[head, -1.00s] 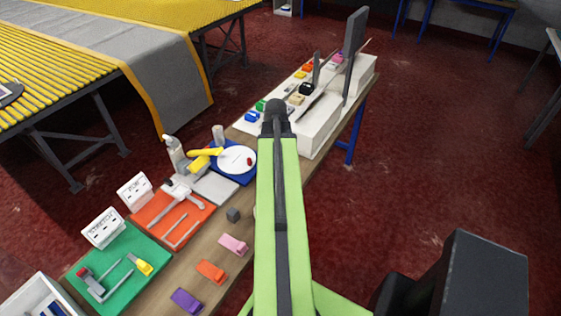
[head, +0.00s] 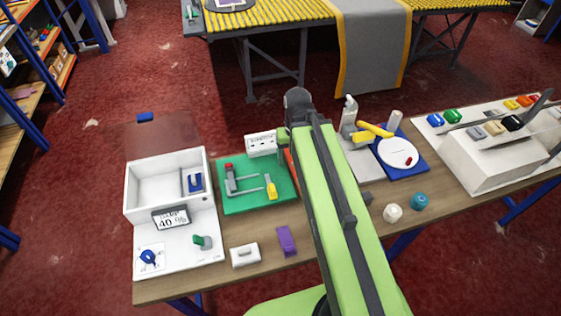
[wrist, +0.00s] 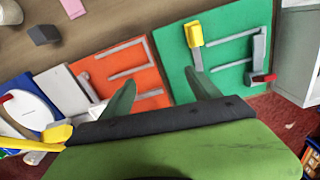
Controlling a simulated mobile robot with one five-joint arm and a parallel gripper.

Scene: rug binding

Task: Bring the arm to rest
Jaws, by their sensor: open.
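My gripper (wrist: 159,78) shows in the wrist view with its two green fingers apart and nothing between them. The fingers are over the orange mat (wrist: 147,84) and the near edge of the green mat (wrist: 232,78), above the bench. In the head view my light green arm reaches up and out across the bench. Its dark far joint is beyond the green mat (head: 238,205), and the fingers are hidden there. The arm covers most of the orange mat.
A white box (head: 128,200) stands at the bench's left end. A purple block (head: 286,241) and a white block (head: 245,254) lie along the near edge. A blue piece (head: 145,117) lies on the floor.

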